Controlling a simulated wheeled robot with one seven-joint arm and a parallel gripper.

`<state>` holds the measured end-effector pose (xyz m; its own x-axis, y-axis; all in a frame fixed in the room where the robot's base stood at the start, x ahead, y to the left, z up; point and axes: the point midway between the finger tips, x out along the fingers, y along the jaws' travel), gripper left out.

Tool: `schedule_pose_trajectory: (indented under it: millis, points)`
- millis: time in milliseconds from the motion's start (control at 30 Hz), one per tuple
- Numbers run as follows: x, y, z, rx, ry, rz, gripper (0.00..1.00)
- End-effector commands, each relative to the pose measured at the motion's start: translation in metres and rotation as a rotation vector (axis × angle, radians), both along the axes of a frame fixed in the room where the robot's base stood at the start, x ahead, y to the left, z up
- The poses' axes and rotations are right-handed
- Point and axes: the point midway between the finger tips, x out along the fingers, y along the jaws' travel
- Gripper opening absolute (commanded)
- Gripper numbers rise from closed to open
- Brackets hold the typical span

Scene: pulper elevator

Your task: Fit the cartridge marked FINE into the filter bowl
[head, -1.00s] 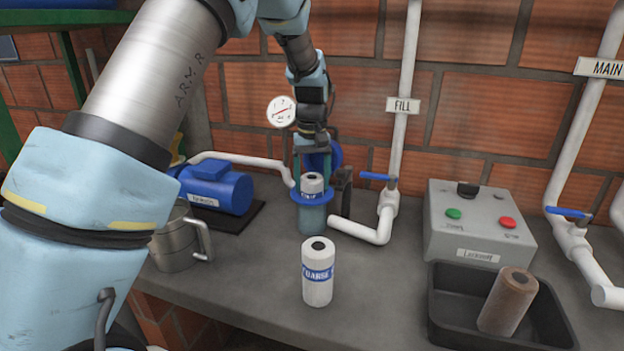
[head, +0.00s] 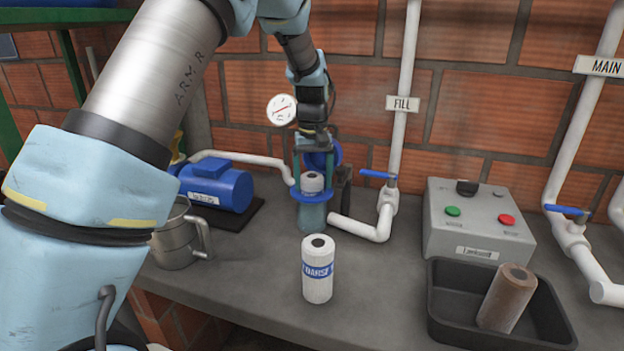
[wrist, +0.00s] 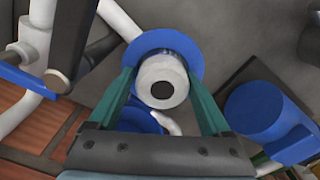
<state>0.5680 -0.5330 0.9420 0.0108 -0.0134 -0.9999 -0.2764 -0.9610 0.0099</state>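A white cartridge (head: 312,183) stands upright in the blue-rimmed filter bowl (head: 313,220), its upper part above the rim and the rest hidden inside. Its marking is not readable now. In the wrist view the cartridge (wrist: 175,95), with a dark hole in its top, lies inside the blue rim (wrist: 194,50). My gripper (head: 313,178) points down over the bowl. Its green fingers (wrist: 160,82) lie close along both sides of the cartridge and appear shut on it. A second white cartridge (head: 317,285) with a blue band, seemingly marked COARSE, stands on the counter in front.
A black tray (head: 440,325) holds a brown used-looking cartridge (head: 506,299) at right. A grey control box (head: 475,235) stands behind it. The FILL pipe (head: 360,228) is right of the bowl. A blue pump (head: 218,187) and metal jug (head: 174,240) are left.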

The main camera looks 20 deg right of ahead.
Motion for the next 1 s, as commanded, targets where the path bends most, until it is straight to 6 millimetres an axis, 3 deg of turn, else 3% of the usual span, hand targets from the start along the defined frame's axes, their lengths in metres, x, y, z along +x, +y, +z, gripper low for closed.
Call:
schedule_pose_trajectory:
  millis: [33,367,467,800,1000]
  points:
    - [-0.002,0.007,-0.015,0.02,0.014,0.0,1.0]
    - [-0.001,0.008,-0.008,0.021,0.012,0.001,1.0]
    - [0.0,0.008,0.004,0.019,0.01,0.002,1.0]
    - [0.0,0.004,0.082,0.011,0.005,0.001,1.0]
    - [-0.001,0.004,0.113,0.011,0.007,0.001,1.0]
